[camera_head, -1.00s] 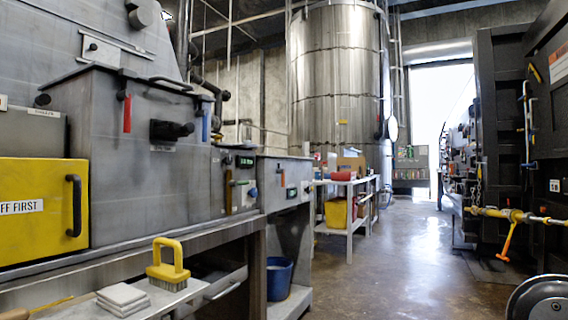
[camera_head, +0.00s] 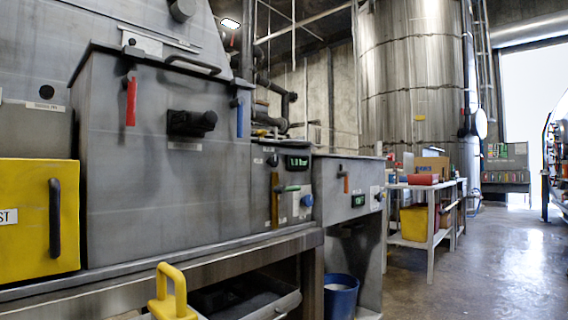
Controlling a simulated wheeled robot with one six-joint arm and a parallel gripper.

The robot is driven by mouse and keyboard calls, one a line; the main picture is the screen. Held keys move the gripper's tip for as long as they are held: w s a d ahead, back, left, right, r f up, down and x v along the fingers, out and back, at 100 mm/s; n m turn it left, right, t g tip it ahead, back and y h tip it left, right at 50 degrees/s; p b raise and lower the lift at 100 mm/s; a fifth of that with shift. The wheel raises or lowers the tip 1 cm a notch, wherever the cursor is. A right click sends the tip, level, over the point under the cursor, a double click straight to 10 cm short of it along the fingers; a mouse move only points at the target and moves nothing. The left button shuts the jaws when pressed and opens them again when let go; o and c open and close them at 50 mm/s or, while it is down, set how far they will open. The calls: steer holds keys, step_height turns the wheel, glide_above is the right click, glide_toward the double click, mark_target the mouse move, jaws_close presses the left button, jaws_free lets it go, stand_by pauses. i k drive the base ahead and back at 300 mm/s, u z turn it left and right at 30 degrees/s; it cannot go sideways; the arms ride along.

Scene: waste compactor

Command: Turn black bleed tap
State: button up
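The grey metal cabinet (camera_head: 130,190) fills the left and middle of the view. A bulky black fitting (camera_head: 190,123) sticks out of its front, with a small label under it that I cannot read. A red lever (camera_head: 131,100) hangs to its left and a blue lever (camera_head: 239,118) to its right. A small black knob (camera_head: 272,160) sits on the panel beside a green display. I cannot tell which black part is the bleed tap. My gripper is not in view.
A yellow door (camera_head: 35,220) with a black handle is at the left. A yellow-handled brush (camera_head: 172,292) is at the front bench edge. A blue bucket (camera_head: 340,298) stands below. A white table (camera_head: 430,235) stands further back; the floor (camera_head: 500,260) at right is clear.

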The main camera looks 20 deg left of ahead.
mark_target(273, 161)
steer(key=u, duration=0.5)
steer(key=i, duration=0.85)
steer(key=u, duration=0.7)
